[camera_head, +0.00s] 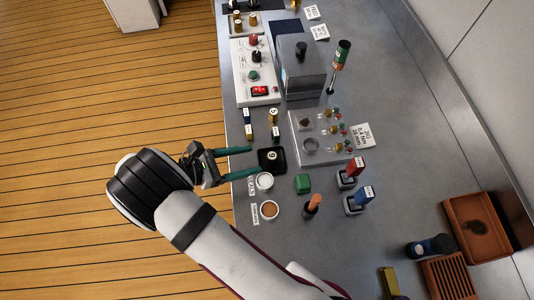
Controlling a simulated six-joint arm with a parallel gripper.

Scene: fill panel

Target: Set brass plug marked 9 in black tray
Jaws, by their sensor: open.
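The small black tray (282,167) lies on the grey bench near its left edge. A small dark-topped piece marked 9 (272,155) sits inside the tray; its brass body is hard to make out from above. My gripper (255,159) reaches in from the left with its two teal fingers spread apart. The fingertips are at the tray's left side, and nothing shows between them. A brass plug marked 5 (274,115) stands above the tray in the picture, apart from it.
A green block (303,183) and an orange-handled tool (312,204) are to the right. A clear panel (297,127) with small fittings lies at upper right. A white control box (252,70) stands farther up.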

